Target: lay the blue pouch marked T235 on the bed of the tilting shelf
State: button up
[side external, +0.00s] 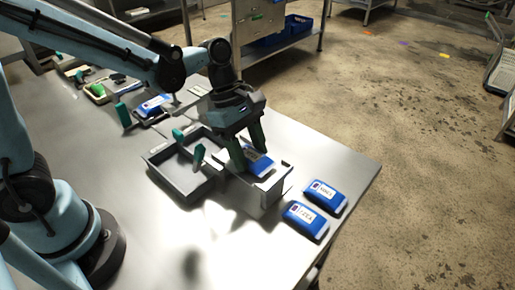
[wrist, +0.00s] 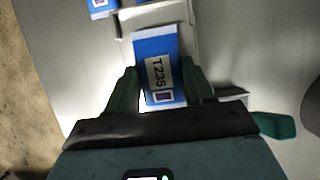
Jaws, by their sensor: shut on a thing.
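The blue pouch marked T235 (wrist: 160,45) is between my gripper's fingers (wrist: 158,88) in the wrist view, its label readable. My gripper (side external: 250,150) is shut on it, one green finger on each side. In the side view the pouch (side external: 261,166) is at a grey metal stand with a raised edge (side external: 270,196), which looks like the tilting shelf. I cannot tell whether the pouch touches its bed. Part of the pouch and the bed is hidden by my fingers.
A grey divided tray (side external: 183,181) with green handles stands just left of the stand. Two other blue pouches (side external: 325,195) (side external: 305,220) lie at right on the steel table. Another blue pouch (side external: 153,106) lies farther back. The table edge is close on the right.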

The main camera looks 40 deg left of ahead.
jog(key=o, duration=1)
jog(key=shift+o, duration=0.2)
jog(key=v, duration=1.2)
jog(key=s+a+f+m+t+y, duration=0.4)
jog(key=a+m+t, duration=0.3)
jog(key=m, duration=1.1)
jog(key=shift+s+f+y, duration=0.3)
jog(key=shift+s+f, duration=0.2)
jog(key=shift+f, duration=0.05)
